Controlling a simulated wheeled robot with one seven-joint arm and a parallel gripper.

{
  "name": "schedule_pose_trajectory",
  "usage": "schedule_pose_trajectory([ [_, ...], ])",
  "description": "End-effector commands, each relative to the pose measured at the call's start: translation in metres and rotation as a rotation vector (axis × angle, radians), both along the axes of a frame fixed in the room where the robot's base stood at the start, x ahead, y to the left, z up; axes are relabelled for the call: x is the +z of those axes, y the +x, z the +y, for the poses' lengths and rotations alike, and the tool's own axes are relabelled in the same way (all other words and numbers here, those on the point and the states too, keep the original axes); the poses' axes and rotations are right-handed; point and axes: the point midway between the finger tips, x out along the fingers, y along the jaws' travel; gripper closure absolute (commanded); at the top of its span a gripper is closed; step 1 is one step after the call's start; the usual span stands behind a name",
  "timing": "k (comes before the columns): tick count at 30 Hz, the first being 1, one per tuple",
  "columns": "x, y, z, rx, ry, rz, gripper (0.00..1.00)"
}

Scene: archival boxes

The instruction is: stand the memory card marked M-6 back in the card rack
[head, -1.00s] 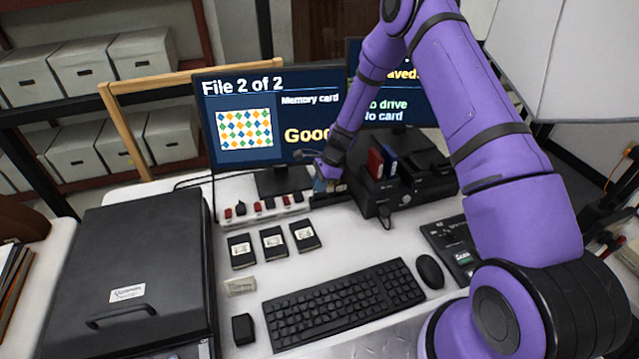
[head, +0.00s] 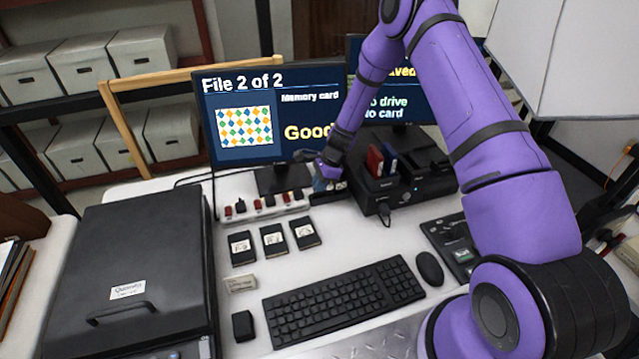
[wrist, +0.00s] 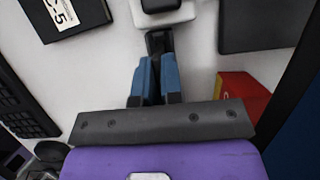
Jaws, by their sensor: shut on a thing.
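The card rack (head: 268,214) appears to be the long white strip in front of the left monitor, with small red and black cards standing in it. Its white end (wrist: 165,18) shows at the top of the wrist view. My gripper (head: 322,181) is just right of that end, beside the black dock. In the wrist view its blue fingers (wrist: 157,80) are shut on a small dark piece (wrist: 158,43), likely the memory card M-6, which points at the rack end and looks apart from it. No M-6 marking is readable, and the fingers hide much of the piece.
Three black labelled cartridges (head: 273,241) lie before the rack; one reads C-5 (wrist: 62,14). The black dock (head: 402,190) holds a red and a blue cartridge. A keyboard (head: 343,299) and mouse (head: 430,268) lie in front. The left monitor (head: 250,165) reads "Memory card Good".

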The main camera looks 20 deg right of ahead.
Motion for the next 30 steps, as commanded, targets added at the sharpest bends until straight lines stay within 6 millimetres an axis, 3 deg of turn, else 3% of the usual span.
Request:
schedule_pose_trajectory([
  [14, -0.0085, -0.0001, 0.0001, -0.001, 0.0, 0.001, 1.0],
  [19, -0.0085, 0.0, 0.0001, 0.0, 0.0, 0.0, 0.63],
  [30, -0.0028, 0.0002, -0.0024, 0.0, 0.0, -0.001, 0.63],
])
